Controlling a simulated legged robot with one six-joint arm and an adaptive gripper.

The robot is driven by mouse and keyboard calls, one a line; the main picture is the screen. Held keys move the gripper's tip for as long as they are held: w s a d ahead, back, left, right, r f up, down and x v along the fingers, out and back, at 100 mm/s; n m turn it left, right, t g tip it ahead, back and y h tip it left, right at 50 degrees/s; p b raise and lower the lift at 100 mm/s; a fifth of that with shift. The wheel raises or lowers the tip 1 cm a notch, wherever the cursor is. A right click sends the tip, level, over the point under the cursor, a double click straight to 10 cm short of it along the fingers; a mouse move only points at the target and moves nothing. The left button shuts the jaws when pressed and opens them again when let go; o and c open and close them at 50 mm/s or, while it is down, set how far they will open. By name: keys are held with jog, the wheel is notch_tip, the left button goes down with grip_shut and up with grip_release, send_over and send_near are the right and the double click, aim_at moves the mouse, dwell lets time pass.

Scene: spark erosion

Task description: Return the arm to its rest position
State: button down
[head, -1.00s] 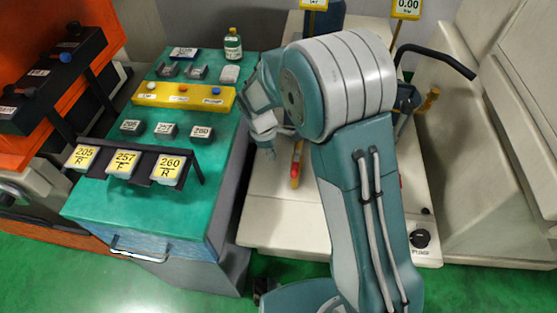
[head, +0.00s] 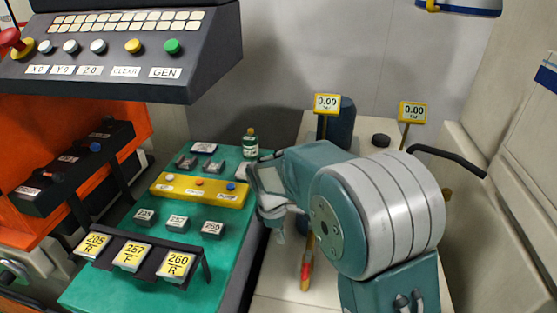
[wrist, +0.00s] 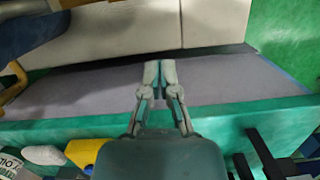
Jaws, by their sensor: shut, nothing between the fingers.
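My arm is folded in the right half of the head view, over the cream machine (head: 272,287) beside the green-topped bench (head: 105,289). My gripper (head: 279,238) points down near the bench's right edge in the head view, small and partly hidden by my wrist. In the wrist view my gripper (wrist: 159,65) has its two fingers together with nothing between them.
On the bench stand a yellow block (head: 200,190), small grey blocks (head: 177,223), a green bottle (head: 250,143) and a black rack with cards 205, 257 and 260 (head: 132,257). A control panel (head: 120,60) overhangs at upper left.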

jog(key=s+d+r+m+t+y, duration=0.25)
jog(key=s+d+r+m, duration=0.6)
jog(key=r, duration=0.45)
jog(key=s+d+r+m+t, duration=0.1)
jog(key=s+d+m+t, duration=0.1)
jog(key=s, duration=0.5)
jog(key=s+d+r+m+t, duration=0.1)
jog(key=s+d+r+m, duration=0.1)
jog(key=s+d+m, duration=0.2)
jog(key=s, duration=0.3)
jog(key=shift+d+r+t, duration=0.15)
jog(key=shift+d+t, duration=0.1)
jog(key=shift+t, duration=0.1)
